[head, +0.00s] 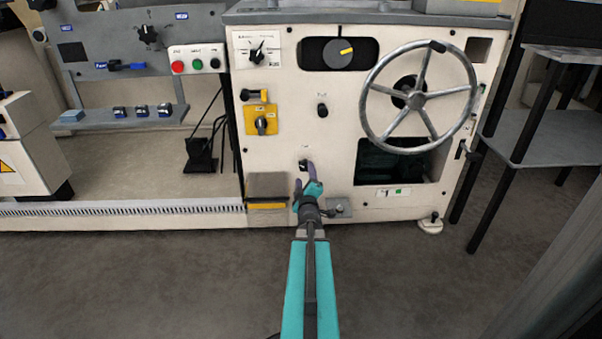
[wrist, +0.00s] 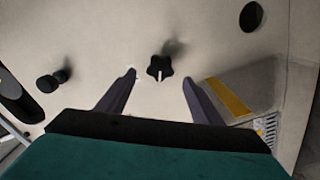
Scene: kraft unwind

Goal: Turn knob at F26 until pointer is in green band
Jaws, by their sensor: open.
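A small black star-shaped knob (head: 303,164) sits low on the cream machine panel. In the wrist view the knob (wrist: 158,66) is centred and bears a white pointer line. My gripper (head: 304,174) reaches up to the knob from below in the head view. In the wrist view my gripper (wrist: 158,80) is open, one finger on each side of the knob with visible gaps. Contact with the panel cannot be told. A small label (head: 305,146) above the knob is too small to read; I cannot make out F26 or a green band around the knob.
A large handwheel (head: 420,97) juts out at upper right. A yellow switch plate (head: 261,119) is at upper left of the knob. A dark ledge with a yellow stripe (head: 267,188) lies close on the left, and a small grey bracket (head: 339,208) at lower right.

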